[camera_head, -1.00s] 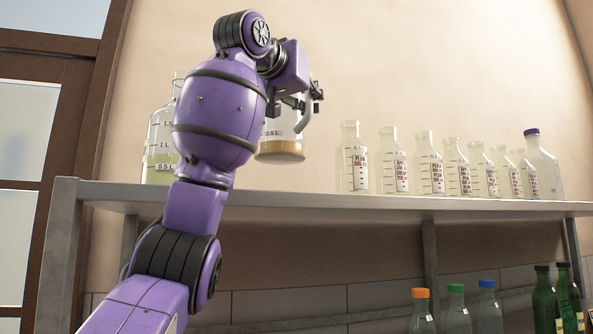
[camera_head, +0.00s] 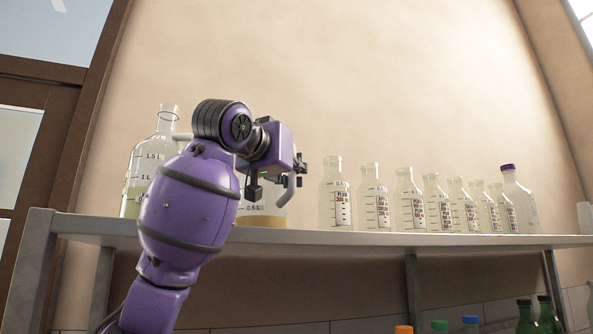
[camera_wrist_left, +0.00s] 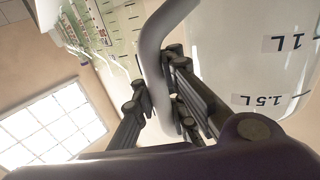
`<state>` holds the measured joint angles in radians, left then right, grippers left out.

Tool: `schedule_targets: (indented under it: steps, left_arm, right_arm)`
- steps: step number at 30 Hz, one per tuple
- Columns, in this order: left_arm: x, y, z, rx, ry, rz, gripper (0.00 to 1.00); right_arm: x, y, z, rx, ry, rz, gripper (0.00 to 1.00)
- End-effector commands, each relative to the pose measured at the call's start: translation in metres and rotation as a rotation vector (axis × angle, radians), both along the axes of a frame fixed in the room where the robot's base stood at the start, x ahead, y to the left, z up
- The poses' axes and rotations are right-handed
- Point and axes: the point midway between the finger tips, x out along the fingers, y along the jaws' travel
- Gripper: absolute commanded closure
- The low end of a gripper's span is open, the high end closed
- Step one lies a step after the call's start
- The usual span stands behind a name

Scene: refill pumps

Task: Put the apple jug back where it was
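The jug with a shallow layer of amber liquid (camera_head: 264,221), which I take to be the apple jug, is upright at the shelf, right of my left arm. Its base is level with the shelf top; I cannot tell whether it touches. My left gripper (camera_head: 277,182) is at its handle. My right gripper is out of view.
A larger jug with pale green liquid (camera_head: 138,185) stands at the shelf's left end, partly behind my arm. Several clear labelled bottles (camera_head: 335,200) stand in a row to the right, ending near a purple-capped bottle (camera_head: 518,200). The metal shelf (camera_head: 330,240) has coloured-cap bottles below.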

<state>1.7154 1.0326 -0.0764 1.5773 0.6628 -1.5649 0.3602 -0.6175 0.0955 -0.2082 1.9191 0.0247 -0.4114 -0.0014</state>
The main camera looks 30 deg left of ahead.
Motion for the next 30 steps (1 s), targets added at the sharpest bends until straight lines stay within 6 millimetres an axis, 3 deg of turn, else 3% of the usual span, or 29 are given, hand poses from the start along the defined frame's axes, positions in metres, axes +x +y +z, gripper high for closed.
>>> schedule_targets:
  steps: [1, 8, 20, 26, 30]
  left_arm:
    - [0.0, 0.0, -0.001, 0.0, 0.0, 0.0, 1.0]
    - [0.0, 0.0, -0.001, 0.0, 0.001, 0.0, 0.7]
    - [0.0, 0.0, 0.003, 0.0, 0.0, 0.0, 0.7]
    - [-0.032, -0.001, 0.002, 0.002, -0.003, 0.0, 0.7]
    - [-0.064, -0.002, 0.002, 0.003, -0.004, 0.001, 0.7]
  right_arm:
    - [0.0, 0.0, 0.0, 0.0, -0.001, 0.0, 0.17]
    - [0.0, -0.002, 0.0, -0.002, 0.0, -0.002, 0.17]
    - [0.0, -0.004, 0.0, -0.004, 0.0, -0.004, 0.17]
    - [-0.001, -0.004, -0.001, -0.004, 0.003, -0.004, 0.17]
    - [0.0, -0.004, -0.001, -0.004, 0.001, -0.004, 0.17]
